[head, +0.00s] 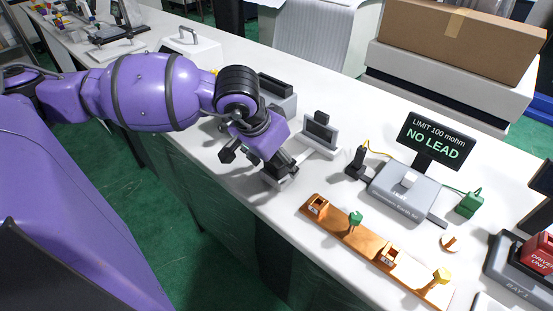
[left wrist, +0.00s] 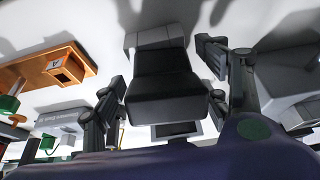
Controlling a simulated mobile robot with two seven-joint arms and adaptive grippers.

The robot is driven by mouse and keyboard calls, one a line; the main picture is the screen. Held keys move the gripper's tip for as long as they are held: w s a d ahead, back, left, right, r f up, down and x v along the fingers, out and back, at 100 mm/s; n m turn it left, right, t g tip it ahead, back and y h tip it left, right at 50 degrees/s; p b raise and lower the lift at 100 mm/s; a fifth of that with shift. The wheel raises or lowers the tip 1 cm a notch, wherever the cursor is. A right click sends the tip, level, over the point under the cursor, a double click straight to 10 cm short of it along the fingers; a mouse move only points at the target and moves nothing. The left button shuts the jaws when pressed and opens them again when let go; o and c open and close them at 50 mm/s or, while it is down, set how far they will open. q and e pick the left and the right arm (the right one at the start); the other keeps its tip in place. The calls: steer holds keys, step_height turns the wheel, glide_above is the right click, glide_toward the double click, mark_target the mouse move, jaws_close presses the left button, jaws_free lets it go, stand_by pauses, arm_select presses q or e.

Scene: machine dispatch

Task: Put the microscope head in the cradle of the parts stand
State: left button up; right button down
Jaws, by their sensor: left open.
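My left gripper (head: 266,164) reaches down over the front edge of the white bench. In the left wrist view its fingers are apart, one on each side of a dark block with a grey base (left wrist: 160,75). This block may be the microscope head; I cannot be sure. Its grey base shows below the gripper in the head view (head: 280,180). I cannot tell whether the fingers touch it. Just behind the gripper stands a light grey stand with a dark upright panel (head: 321,130), possibly the parts stand. A cradle is not clearly seen. My right gripper is not in view.
An orange board (head: 345,234) with several small fittings lies to the right along the front edge. Behind it sits a grey meter (head: 397,192) with a sign reading NO LEAD. A grey box with a dark top (head: 277,92) stands behind my left wrist. Bare bench lies between.

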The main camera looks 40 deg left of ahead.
arm_select(q)
steer(key=v, duration=1.2)
stand_by(0.7)
